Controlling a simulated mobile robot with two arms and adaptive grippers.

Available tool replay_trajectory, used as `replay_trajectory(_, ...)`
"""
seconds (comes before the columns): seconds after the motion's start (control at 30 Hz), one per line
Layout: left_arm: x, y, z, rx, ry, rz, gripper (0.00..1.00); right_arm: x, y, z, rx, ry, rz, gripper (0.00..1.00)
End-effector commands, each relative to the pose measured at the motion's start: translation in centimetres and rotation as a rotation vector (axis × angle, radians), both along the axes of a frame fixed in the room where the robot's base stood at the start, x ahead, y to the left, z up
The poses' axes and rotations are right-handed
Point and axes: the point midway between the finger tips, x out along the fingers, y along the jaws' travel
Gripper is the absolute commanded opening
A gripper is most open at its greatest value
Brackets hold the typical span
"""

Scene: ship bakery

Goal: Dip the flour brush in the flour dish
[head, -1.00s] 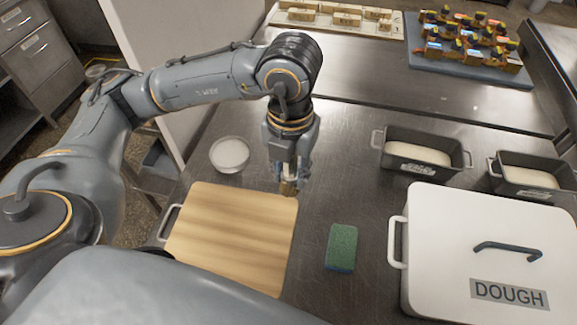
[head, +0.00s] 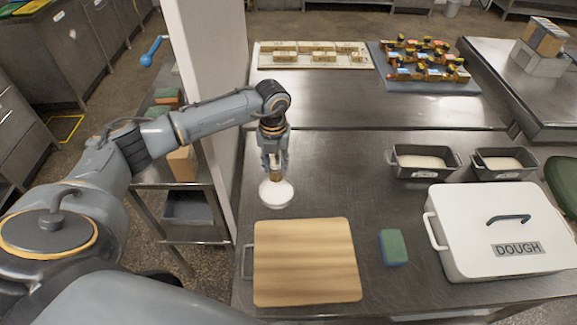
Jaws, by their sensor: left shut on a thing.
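The flour dish (head: 277,201) is a small round bowl with white flour, standing on the steel table behind the wooden board. My left gripper (head: 274,163) is directly above the dish, pointing down. It is shut on the flour brush (head: 275,175), of which only a short tan part shows below the fingers. The brush's lower end is over or at the flour; I cannot tell whether it touches. My right gripper is not in view.
A wooden board (head: 305,262) lies in front of the dish. A green and blue sponge (head: 393,247) and a white dough box (head: 500,225) stand to the right. Two loaf tins (head: 424,172) are behind the box. The table between dish and tins is clear.

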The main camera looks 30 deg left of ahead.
Motion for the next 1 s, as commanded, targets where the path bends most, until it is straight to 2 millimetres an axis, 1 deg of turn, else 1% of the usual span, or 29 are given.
replay_trajectory(0.03,0.0,0.4,0.0,0.000,0.001,0.004,0.00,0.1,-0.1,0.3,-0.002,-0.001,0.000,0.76)
replay_trajectory(0.13,0.2,0.8,-0.5,-0.001,0.000,0.004,0.00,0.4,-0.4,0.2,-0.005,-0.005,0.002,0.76)
replay_trajectory(0.27,0.2,0.7,-1.2,-0.001,0.000,0.004,0.00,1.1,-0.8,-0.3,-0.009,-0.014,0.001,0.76)
replay_trajectory(0.43,0.1,0.7,-2.7,-0.001,0.001,0.004,0.00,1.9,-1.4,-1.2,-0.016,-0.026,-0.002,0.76)
replay_trajectory(0.57,0.1,0.7,-4.2,-0.001,0.001,0.004,0.00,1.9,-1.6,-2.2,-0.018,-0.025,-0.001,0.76)
replay_trajectory(0.7,0.1,0.7,-5.6,-0.002,0.000,0.005,0.00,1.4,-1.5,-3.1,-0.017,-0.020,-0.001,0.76)
replay_trajectory(0.83,0.2,0.7,-6.2,-0.001,0.001,0.005,0.00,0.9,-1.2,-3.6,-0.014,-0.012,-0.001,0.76)
replay_trajectory(1.0,0.2,0.7,-6.3,-0.001,0.000,0.005,0.00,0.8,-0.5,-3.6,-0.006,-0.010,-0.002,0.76)
